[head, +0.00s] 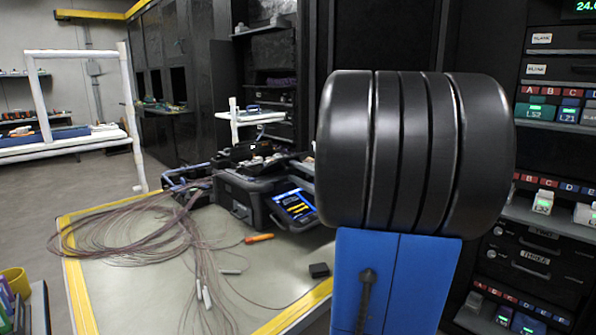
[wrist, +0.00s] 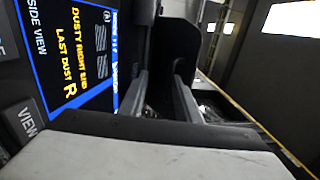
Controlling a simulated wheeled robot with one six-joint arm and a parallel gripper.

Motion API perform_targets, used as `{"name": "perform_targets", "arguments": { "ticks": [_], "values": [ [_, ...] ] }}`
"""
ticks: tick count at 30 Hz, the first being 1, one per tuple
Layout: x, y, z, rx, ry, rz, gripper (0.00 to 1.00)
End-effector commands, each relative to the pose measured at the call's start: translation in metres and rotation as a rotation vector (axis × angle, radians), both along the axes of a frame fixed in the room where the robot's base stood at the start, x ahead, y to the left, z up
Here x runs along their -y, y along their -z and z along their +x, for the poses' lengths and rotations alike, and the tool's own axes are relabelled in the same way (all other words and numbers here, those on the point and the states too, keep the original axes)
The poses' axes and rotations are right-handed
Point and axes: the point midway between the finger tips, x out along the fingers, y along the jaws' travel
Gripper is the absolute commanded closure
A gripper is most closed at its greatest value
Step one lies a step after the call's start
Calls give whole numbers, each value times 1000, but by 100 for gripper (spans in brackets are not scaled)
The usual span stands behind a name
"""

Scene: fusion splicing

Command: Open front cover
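The fusion splicer (head: 243,193) is a dark box on the table, with a lit blue and yellow screen (head: 294,205) on its front right. In the wrist view the screen (wrist: 85,50) stands large and sideways at the left, with a "VIEW" button (wrist: 29,118) below it. My gripper (wrist: 160,82) shows there as two grey fingers, apart, with a gap and dark splicer parts beyond. I cannot make out the front cover's edges or whether the fingers touch it. In the head view my arm hides the gripper and the splicer's right side.
Thin brown fibre cables (head: 130,225) lie coiled on the table (head: 150,285), left of the splicer. An orange-handled tool (head: 258,238) and a small black block (head: 319,270) lie in front. Dark racks with labelled bins (head: 548,110) stand at right.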

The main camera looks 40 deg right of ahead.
Motion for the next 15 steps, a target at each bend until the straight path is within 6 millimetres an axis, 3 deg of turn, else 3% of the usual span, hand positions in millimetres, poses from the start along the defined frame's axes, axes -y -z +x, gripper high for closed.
{"name": "perform_targets", "arguments": {
  "ticks": [15],
  "values": [
    [0,-3,0,5,1,-3,74]
  ]
}}
